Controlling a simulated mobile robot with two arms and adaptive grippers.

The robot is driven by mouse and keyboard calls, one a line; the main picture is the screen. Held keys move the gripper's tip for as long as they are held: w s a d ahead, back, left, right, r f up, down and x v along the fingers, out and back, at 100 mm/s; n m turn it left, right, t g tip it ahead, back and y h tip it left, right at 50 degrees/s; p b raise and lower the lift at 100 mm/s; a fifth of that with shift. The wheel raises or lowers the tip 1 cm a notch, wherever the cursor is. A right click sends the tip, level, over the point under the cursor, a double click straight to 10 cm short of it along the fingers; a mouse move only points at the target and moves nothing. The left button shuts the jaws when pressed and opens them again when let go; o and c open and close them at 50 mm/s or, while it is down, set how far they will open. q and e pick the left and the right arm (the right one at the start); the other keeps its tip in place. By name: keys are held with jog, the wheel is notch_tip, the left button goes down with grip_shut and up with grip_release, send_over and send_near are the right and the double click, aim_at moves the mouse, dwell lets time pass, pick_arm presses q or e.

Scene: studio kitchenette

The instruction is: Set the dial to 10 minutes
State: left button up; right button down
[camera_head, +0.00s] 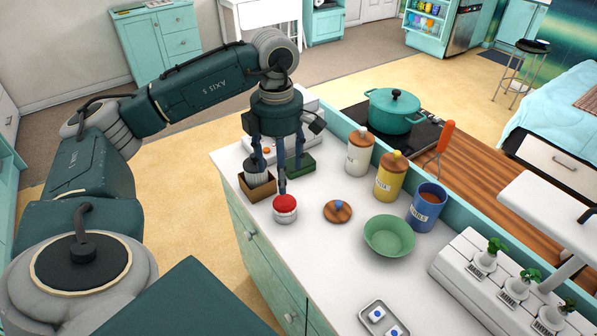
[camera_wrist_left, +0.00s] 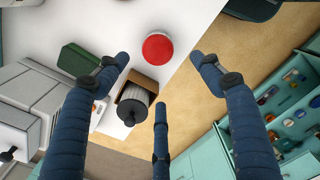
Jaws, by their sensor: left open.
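A round timer with a red top and a white base (camera_head: 285,208) stands on the white counter near its left edge. In the left wrist view its red top (camera_wrist_left: 158,47) shows from above, just beyond the fingertips; I cannot read any marks on it. My left gripper (camera_head: 279,174) hangs from above, slightly behind the timer, with its three fingers spread. It is open and empty, and in the left wrist view the fingers (camera_wrist_left: 160,75) are apart. One fingertip looks close to the red top in the head view; I cannot tell whether it touches. My right gripper is not in view.
A brown box with a brush (camera_head: 258,186) and a green box (camera_head: 300,165) stand close to my left gripper. A wooden lid (camera_head: 338,211), green bowl (camera_head: 389,237) and several canisters (camera_head: 390,180) are to the right. Counter is clear in front of the timer.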

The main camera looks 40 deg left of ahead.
aim_at(283, 201)
pick_arm(q)
notch_tip(283, 201, down, 7)
jog(key=shift+s+r+p, duration=0.1)
jog(key=shift+r+p, duration=0.05)
jog(key=shift+p, duration=0.55)
jog(key=shift+w+f, duration=0.2)
jog(key=shift+f, duration=1.75)
jog(key=shift+c, duration=1)
jog(key=c, duration=1)
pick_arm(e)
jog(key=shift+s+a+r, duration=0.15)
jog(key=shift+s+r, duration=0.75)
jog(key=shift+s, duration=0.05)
